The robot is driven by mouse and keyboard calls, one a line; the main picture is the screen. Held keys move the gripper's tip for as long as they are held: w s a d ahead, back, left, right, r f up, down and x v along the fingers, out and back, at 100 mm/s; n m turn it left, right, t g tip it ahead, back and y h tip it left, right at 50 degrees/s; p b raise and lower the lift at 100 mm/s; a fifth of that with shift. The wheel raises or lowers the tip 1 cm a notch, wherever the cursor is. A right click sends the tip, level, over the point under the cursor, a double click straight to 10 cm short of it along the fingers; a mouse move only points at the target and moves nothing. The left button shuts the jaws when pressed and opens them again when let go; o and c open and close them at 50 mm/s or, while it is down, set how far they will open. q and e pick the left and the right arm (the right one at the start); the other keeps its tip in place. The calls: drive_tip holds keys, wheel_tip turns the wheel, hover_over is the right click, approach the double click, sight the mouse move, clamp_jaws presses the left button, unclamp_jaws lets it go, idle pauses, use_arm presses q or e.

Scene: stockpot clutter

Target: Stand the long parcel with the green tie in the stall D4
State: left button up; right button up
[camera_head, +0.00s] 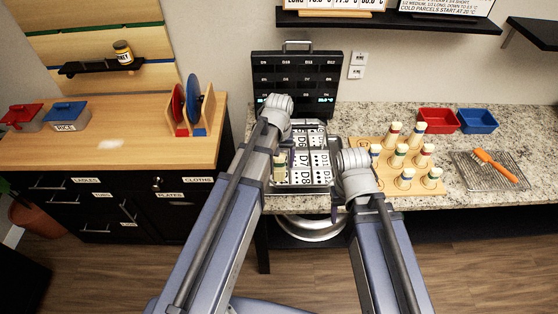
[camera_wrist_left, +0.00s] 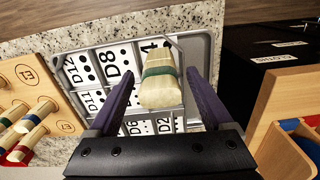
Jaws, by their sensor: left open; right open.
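The long parcel with the green tie (camera_wrist_left: 157,72) is pale and shows between the spread purple fingers of my left gripper (camera_wrist_left: 157,82), apart from both. In the head view it (camera_head: 280,167) is at the front of the rack's left column. The rack (camera_wrist_left: 172,37) has labelled stalls. A label ending in 4 shows partly behind the parcel, beside D8, so it seems to be at stall D4 (camera_wrist_left: 150,46). Whether its foot is fully seated is hidden. My right gripper (camera_head: 339,208) is mostly hidden behind its wrist, right of the rack.
A wooden block (camera_head: 398,170) with several tied parcels stands right of the rack. A dark panel (camera_head: 297,75) stands behind the rack.

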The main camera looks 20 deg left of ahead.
use_arm(q)
wheel_tip(320, 180, up, 8)
drive_tip(key=p, duration=0.7)
drive_tip(key=shift+r, duration=0.25)
drive_tip(key=s+d+m+y, duration=0.1)
drive_tip(key=s+d+m, duration=0.5)
drive_tip(key=s+d, duration=0.4)
drive_tip(key=s, duration=0.4)
drive_tip(key=shift+s+d, duration=0.15)
drive_tip(key=shift+d, duration=0.1)
wheel_tip(320, 180, down, 10)
drive_tip(key=b, duration=1)
drive_tip(key=shift+f, duration=0.15)
